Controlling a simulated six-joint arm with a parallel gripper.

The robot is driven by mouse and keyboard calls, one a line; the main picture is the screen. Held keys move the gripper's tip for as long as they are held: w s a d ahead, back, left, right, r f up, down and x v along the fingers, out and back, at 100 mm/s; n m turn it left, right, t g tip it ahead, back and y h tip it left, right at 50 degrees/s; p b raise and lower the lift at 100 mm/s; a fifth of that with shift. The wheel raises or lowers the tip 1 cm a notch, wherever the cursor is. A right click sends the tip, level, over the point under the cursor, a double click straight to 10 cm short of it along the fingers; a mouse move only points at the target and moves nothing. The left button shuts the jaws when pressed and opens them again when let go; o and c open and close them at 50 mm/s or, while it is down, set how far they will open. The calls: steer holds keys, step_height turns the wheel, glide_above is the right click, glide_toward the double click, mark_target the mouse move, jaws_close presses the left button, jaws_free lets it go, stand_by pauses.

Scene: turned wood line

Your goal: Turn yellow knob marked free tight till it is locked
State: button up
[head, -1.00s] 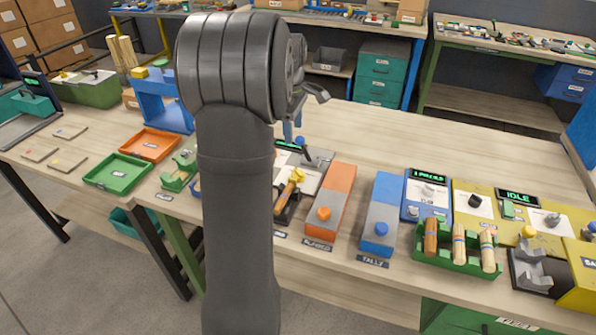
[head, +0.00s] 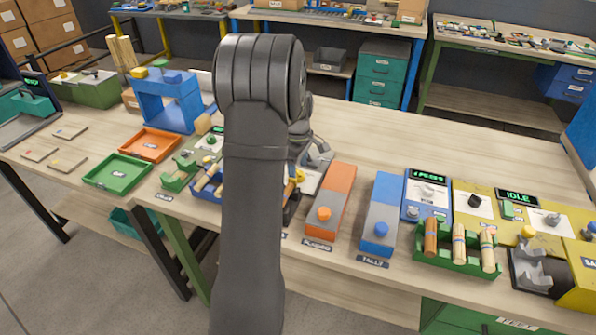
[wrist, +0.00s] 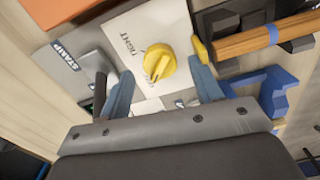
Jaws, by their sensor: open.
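The yellow knob (wrist: 159,62) sits on a white panel (wrist: 150,27) in the wrist view. The word TIGHT is printed on the panel left of the knob. I cannot read a FREE mark. My gripper (wrist: 160,75) is open, with one blue finger low on the left of the knob and the other low on its right. The fingers show no clear contact with it. In the head view my gripper (head: 318,158) is low over the bench, partly behind my arm.
A turned wooden piece (wrist: 255,42) with a blue band lies close right of the knob, above a blue rack (wrist: 272,88). An orange and grey box (head: 330,200) and a blue and grey box (head: 382,212) stand to the right. The bench behind is clear.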

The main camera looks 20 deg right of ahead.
steer(key=shift+f, duration=1.1)
steer(key=c, duration=1)
